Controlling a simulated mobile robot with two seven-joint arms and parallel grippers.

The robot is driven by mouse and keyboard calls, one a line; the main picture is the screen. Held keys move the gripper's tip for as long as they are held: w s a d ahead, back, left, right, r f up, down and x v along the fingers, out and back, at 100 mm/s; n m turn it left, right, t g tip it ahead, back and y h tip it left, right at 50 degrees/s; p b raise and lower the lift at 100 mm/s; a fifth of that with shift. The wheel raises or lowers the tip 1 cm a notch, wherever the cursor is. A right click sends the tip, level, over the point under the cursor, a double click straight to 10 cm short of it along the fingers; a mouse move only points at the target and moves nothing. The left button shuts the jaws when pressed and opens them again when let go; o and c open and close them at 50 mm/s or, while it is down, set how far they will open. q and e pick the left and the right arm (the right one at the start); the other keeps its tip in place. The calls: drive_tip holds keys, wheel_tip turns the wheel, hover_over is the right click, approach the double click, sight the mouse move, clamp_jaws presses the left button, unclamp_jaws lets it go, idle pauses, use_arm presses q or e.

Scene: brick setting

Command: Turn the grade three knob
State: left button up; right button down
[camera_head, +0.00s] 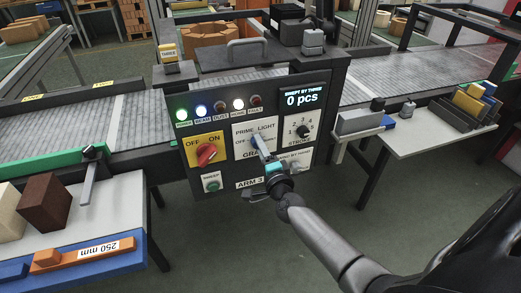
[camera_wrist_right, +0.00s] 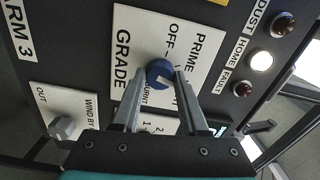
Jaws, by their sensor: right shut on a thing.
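The grade knob (camera_wrist_right: 158,72) is a blue knob on a white plate (camera_wrist_right: 188,22) lettered GRADE, with PRIME, OFF, LIGHT and BURNT marked around it. In the head view this plate (camera_head: 242,127) sits mid-panel, and the knob (camera_head: 257,138) is partly covered by my gripper. My right gripper (camera_wrist_right: 158,84) has its two fingers on either side of the knob and is shut on it. It also shows in the head view (camera_head: 262,146), reaching up from the lower right. The knob's exact pointing direction is hard to tell. My left gripper is not in view.
The dark panel also holds a red OFF/ON switch (camera_head: 207,153), a green button (camera_head: 212,184), a black STROKE knob (camera_head: 303,131) and a grey knob (camera_wrist_right: 62,127). Green, blue and white lamps are lit; the display (camera_head: 300,97) reads 0 pcs. Conveyors flank the panel.

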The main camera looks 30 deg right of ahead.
drive_tip(key=shift+m, duration=1.1)
drive_tip(key=shift+b, duration=0.3)
drive_tip(key=shift+c, duration=2.2)
unclamp_jaws()
drive_tip(key=p+v, duration=0.1)
drive_tip(key=v, duration=1.4)
drive_tip(key=shift+s+f, duration=0.1)
drive_tip(key=shift+s, duration=0.05)
